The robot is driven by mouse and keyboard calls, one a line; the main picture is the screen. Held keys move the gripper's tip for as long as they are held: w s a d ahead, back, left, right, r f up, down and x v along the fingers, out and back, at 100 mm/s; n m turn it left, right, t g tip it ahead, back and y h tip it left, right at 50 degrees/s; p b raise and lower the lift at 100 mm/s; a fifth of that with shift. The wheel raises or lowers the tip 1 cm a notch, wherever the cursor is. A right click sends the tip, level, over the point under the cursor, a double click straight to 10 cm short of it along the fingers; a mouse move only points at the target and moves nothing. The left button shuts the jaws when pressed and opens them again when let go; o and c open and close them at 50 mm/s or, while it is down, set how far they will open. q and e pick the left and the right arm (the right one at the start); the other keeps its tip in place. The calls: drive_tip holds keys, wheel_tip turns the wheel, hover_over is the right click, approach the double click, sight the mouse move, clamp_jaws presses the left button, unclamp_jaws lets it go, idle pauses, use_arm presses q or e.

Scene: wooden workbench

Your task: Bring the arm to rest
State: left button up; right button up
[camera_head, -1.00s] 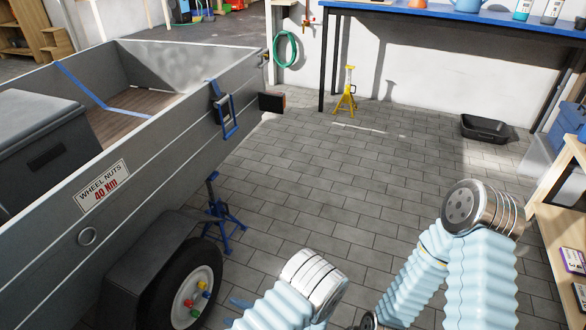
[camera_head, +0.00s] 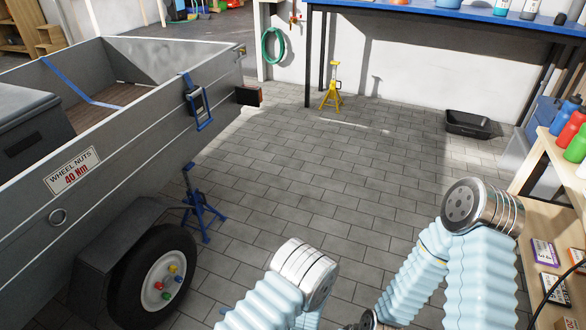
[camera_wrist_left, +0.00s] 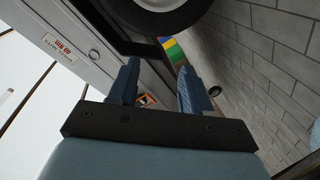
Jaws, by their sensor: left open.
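My left gripper (camera_wrist_left: 159,66) is open in the left wrist view, its two blue fingers apart with nothing held between them. Beyond the fingers are the trailer's grey side, its wheel and the paved floor. In the head view my left arm (camera_head: 300,275) is bent at the bottom middle, and its gripper is mostly hidden or below the picture. My right arm (camera_head: 480,215) is bent at the lower right, with its gripper out of view.
The grey trailer (camera_head: 125,135) fills the left, with a blue stand (camera_head: 200,205) by its wheel (camera_head: 155,275). A wooden shelf (camera_head: 545,185) is at the right. A blue-topped bench (camera_head: 440,15), yellow stand (camera_head: 332,88) and black tray (camera_head: 470,125) are at the back. The middle floor is clear.

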use_arm(q)
drive_tip(key=s+a+f+n+g+h, duration=0.2)
drive_tip(key=s+f+n+g+h, duration=0.15)
drive_tip(key=s+n+g, duration=0.35)
drive_tip(key=s+d+f+n+g+h+b, duration=0.15)
drive_tip(key=s+d+n+h, duration=0.3)
drive_tip(key=n, duration=0.55)
drive_tip(key=s+d+f+n+g+h, duration=0.25)
drive_tip(key=s+n+h, duration=0.3)
drive_tip(key=n, duration=0.45)
drive_tip(key=w+r+n+t+h, duration=0.1)
drive_tip(key=w+n+t+h, duration=0.2)
drive_tip(key=n, duration=0.8)
drive_tip(key=w+r+n+t+h, duration=0.2)
drive_tip(key=w+n, duration=0.5)
drive_tip(key=n, duration=0.4)
drive_tip(key=t+h, duration=0.1)
drive_tip(key=t, duration=0.1)
drive_tip(key=shift+d+r+t, duration=0.2)
drive_tip(key=shift+r+t, duration=0.1)
drive_tip(key=shift+c, duration=0.5)
